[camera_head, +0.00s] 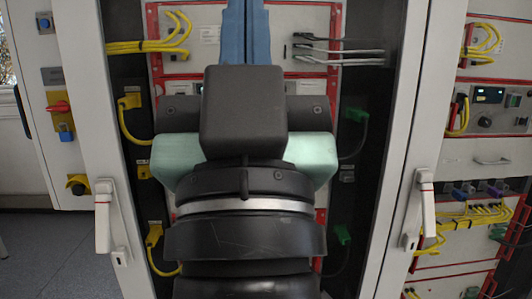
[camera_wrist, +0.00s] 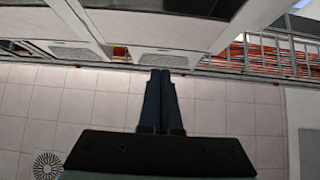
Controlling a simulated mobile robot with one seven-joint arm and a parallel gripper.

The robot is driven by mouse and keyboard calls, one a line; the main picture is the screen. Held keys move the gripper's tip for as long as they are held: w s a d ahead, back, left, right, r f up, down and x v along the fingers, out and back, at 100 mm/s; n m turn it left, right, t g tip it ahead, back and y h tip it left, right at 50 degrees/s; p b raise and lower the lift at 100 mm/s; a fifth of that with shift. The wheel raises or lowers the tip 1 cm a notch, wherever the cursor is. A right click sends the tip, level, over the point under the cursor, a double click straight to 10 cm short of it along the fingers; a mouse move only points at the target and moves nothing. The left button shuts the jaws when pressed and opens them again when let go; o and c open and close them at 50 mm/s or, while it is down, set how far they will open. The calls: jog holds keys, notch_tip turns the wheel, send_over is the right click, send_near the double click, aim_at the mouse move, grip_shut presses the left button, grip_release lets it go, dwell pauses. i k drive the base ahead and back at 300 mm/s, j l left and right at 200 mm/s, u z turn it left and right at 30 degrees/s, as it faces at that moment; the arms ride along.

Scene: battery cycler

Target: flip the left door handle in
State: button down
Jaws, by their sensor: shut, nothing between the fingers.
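The left door handle (camera_head: 103,215) is a white lever on the white door frame at the lower left of the head view. Its upper end is wider, and a small lock plate (camera_head: 120,257) sits at its lower end. My gripper (camera_head: 245,8) points up in the middle of the head view, well right of and above the handle, not touching it. Its blue fingers are together, with nothing between them. They also show shut in the wrist view (camera_wrist: 160,76), against a tiled surface; the handle is not seen there.
A similar right door handle (camera_head: 420,208) is on the right frame. Behind my arm are racks with yellow cables (camera_head: 150,46) and green plugs (camera_head: 356,114). A red switch (camera_head: 58,107) is at the far left. Orange cables (camera_wrist: 275,58) run along the wrist view's upper right.

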aim_at(102, 224)
jog(key=i+j, duration=0.1)
jog(key=j, duration=0.3)
jog(key=i+j, duration=0.1)
jog(key=j, duration=0.35)
jog(key=i+j+u, duration=0.1)
jog(key=j, duration=0.3)
jog(key=i+j, duration=0.15)
jog(key=j, duration=0.3)
